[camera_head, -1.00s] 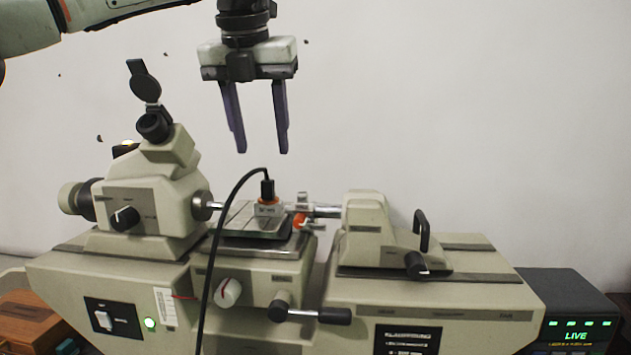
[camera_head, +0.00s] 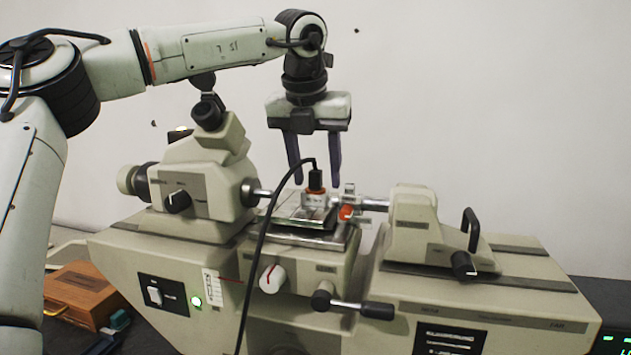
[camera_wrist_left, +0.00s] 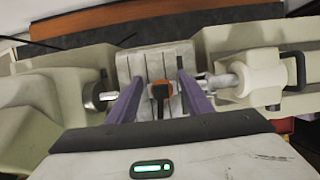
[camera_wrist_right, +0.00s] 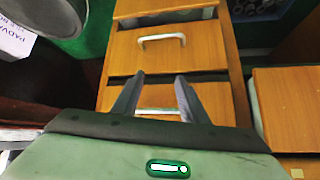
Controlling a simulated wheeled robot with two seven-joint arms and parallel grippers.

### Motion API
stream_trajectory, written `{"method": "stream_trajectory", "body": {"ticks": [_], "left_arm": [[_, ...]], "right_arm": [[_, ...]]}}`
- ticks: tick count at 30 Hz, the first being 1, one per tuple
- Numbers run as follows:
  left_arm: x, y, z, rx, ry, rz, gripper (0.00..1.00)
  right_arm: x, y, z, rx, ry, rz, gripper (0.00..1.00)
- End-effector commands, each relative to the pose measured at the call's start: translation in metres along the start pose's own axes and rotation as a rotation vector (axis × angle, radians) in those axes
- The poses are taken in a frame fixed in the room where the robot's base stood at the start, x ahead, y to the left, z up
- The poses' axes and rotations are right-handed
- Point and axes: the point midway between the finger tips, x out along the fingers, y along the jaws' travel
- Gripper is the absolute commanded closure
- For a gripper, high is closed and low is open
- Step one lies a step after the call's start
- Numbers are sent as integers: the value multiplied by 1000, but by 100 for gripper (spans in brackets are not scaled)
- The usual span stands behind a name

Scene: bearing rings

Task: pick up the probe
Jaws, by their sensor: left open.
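The probe (camera_head: 316,180) is a small black plug-like body with an orange ring and a black cable, standing upright on the stage (camera_head: 291,226) of the measuring machine. My left gripper (camera_head: 317,184) is open and points down, with its purple fingers around or just behind the probe; the exact depth is unclear. In the left wrist view, the probe (camera_wrist_left: 160,92) shows between the two fingers (camera_wrist_left: 160,77), apart from both. My right gripper (camera_wrist_right: 159,76) is open and empty, seen only in its own wrist view, above wooden drawers.
The machine's eyepiece head (camera_head: 200,185) stands left of the stage and its tailstock (camera_head: 415,215) right of it. The probe's cable (camera_head: 258,250) hangs down the front. A wooden box (camera_head: 85,293) lies at lower left. A wooden drawer cabinet (camera_wrist_right: 165,57) is below my right gripper.

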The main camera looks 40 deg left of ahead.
Motion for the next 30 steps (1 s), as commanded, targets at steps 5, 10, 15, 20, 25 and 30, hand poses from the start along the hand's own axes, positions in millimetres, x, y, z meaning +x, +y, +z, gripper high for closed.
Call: {"method": "stream_trajectory", "body": {"ticks": [5,10,15,20,25,30], "left_arm": [[0,0,0,0,-1,0,54],[0,0,0,1,-1,0,81],[0,0,0,1,-1,0,100],[0,0,0,1,-1,0,100],[-1,0,0,1,-1,0,100],[-10,0,5,0,-4,1,100]], "right_arm": [[0,0,0,0,0,0,60],[0,0,1,0,-1,0,60],[0,0,2,1,-4,0,60],[-1,0,4,1,-7,0,60],[-1,0,4,1,-9,0,60],[0,0,6,2,-9,0,60]]}}
